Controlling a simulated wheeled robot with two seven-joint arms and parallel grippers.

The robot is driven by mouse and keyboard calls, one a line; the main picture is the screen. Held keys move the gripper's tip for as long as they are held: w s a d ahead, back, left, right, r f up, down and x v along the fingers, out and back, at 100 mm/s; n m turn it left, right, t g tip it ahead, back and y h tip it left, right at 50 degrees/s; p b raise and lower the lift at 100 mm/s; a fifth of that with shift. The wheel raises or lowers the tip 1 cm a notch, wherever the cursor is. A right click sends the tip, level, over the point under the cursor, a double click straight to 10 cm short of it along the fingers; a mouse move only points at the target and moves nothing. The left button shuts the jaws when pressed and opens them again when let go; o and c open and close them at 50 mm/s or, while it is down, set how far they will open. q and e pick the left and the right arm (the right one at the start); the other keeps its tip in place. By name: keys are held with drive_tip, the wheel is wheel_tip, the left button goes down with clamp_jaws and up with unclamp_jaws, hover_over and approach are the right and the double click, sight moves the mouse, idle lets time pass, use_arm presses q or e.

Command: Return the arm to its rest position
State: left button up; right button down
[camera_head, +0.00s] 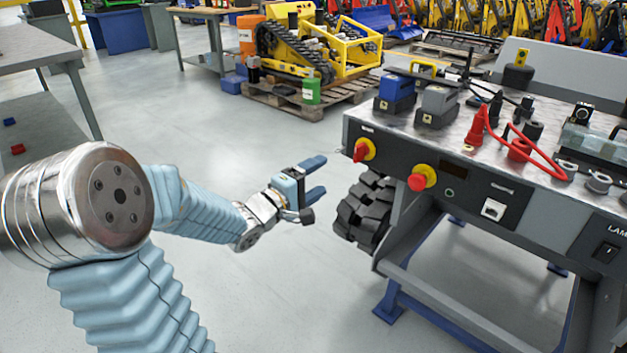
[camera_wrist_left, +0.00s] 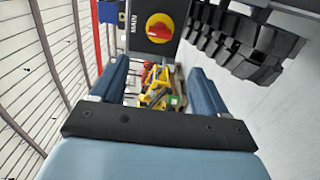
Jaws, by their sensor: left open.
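My left arm (camera_head: 195,205) comes in from the left in the head view, wrapped in a light blue sleeve with a metal joint. My left gripper (camera_head: 314,176) is open and empty, with dark blue fingers apart. It hangs in free air left of the workbench's front panel. In the left wrist view the two fingers (camera_wrist_left: 160,85) stand apart with nothing between them. My right gripper is not in view.
The workbench (camera_head: 455,150) at the right carries a red rotary switch (camera_head: 363,150), a red button (camera_head: 418,181), batteries and a red cable (camera_head: 535,150). A black tyre or track (camera_head: 362,212) is under its left end. A yellow tracked machine (camera_head: 300,50) sits on a pallet behind. Floor between is clear.

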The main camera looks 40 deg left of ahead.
use_arm(q)
drive_tip(key=shift+s, duration=0.35)
drive_tip(key=shift+w+f, duration=0.1)
drive_tip(key=w+d+f+m+g, duration=0.15)
drive_tip(key=d+f, duration=0.25)
drive_tip(key=f, duration=0.4)
drive_tip(key=d+f+m+g+h, duration=0.1)
drive_tip(key=d+f+m+g, duration=0.15)
drive_tip(key=f, duration=0.55)
drive_tip(key=w+d+f+m+g, duration=0.1)
drive_tip(key=d+f+g, duration=0.2)
drive_tip(key=d+f, duration=0.35)
drive_tip(key=s+d+f+m+g+h, duration=0.1)
drive_tip(key=s+d+f+m+g, duration=0.4)
drive_tip(key=s+d+f, duration=0.2)
drive_tip(key=s+d+f+m+g+h, duration=0.1)
drive_tip(key=s+d+f+m+g, duration=0.4)
drive_tip(key=s+d+f, duration=0.3)
drive_tip(key=s+f, duration=0.3)
drive_tip(key=f, duration=0.2)
drive_tip(key=shift+s+f, duration=0.25)
drive_tip(key=shift+f, duration=0.05)
drive_tip(key=shift+w, duration=0.1)
